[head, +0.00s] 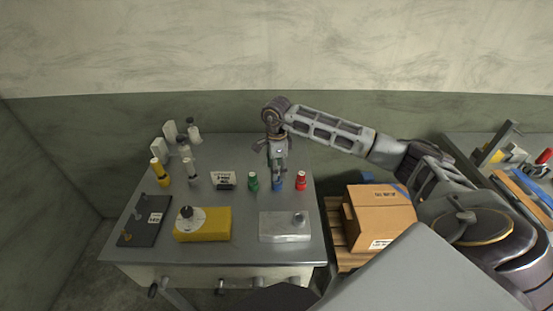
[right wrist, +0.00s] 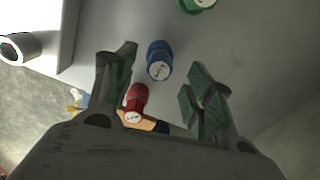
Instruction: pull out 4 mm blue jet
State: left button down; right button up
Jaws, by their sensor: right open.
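The blue jet (head: 277,182) stands upright on the grey table, between a green jet (head: 253,182) and a red jet (head: 301,181). My right gripper (head: 278,164) points down just above the blue jet and partly covers it. In the right wrist view the blue jet (right wrist: 158,60) shows its round, pale marked top between the two spread fingertips, with a gap on each side. The red jet (right wrist: 136,103) shows nearer the gripper body, and the green jet (right wrist: 195,4) is at the top edge. My left gripper is not in view.
A metal block (head: 285,227) and a yellow block (head: 205,223) sit at the table front. A dark labelled plate (head: 143,221), a small labelled box (head: 223,180) and yellow bottle (head: 159,173) are further left. A cardboard box (head: 378,215) stands right of the table.

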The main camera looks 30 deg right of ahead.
jog(key=shift+f, duration=1.75)
jog(key=c, duration=1.1)
jog(key=shift+r+p, duration=1.4)
jog(key=shift+r, duration=1.45)
jog(key=shift+c, duration=0.2)
jog(key=shift+r+p, duration=0.5)
jog(key=shift+r, duration=0.95)
